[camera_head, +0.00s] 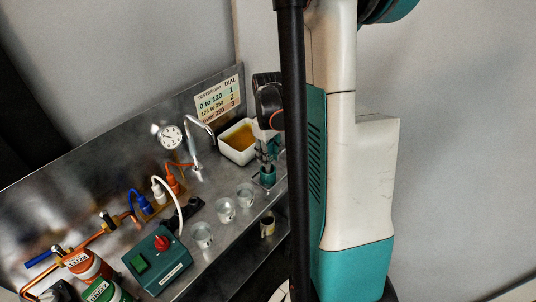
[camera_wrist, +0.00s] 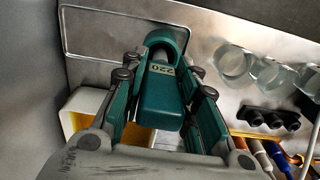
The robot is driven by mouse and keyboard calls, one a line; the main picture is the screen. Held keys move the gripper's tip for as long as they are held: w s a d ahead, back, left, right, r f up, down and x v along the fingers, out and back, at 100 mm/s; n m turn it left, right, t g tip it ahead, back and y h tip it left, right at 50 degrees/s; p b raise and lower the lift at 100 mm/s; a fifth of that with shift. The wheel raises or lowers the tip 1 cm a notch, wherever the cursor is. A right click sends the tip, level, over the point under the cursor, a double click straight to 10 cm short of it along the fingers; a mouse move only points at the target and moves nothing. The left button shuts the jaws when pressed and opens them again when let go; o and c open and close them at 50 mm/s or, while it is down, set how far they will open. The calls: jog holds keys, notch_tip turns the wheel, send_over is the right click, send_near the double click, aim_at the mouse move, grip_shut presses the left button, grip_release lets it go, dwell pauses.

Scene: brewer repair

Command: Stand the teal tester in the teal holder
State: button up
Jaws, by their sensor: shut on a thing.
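The teal tester (camera_wrist: 158,92), with a display reading 220, sits between the fingers of my gripper (camera_wrist: 160,78) in the wrist view. My gripper is shut on it. The teal holder (camera_wrist: 172,36) shows just beyond the tester's far end as a rounded teal rim on the metal surface. The tester's end overlaps the holder's opening there; I cannot tell how deep it sits. In the head view my gripper (camera_head: 266,143) is directly above the holder (camera_head: 268,178), partly hidden by my arm. The tester is hard to make out there.
A white tub (camera_head: 240,157) of amber liquid stands close beside my gripper. Clear cups (camera_head: 225,210) stand nearer along the metal bench. A tap (camera_head: 196,160), a dial gauge (camera_head: 170,136), a sign (camera_head: 217,98) and a teal switch box (camera_head: 157,262) are to the left.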

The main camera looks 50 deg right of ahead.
jog(key=shift+f+b, duration=0.45)
jog(key=shift+b, duration=0.05)
dwell(0.8)
jog(key=o, duration=1.7)
jog(key=shift+r+p, duration=2.35)
jog(key=shift+r, duration=1.2)
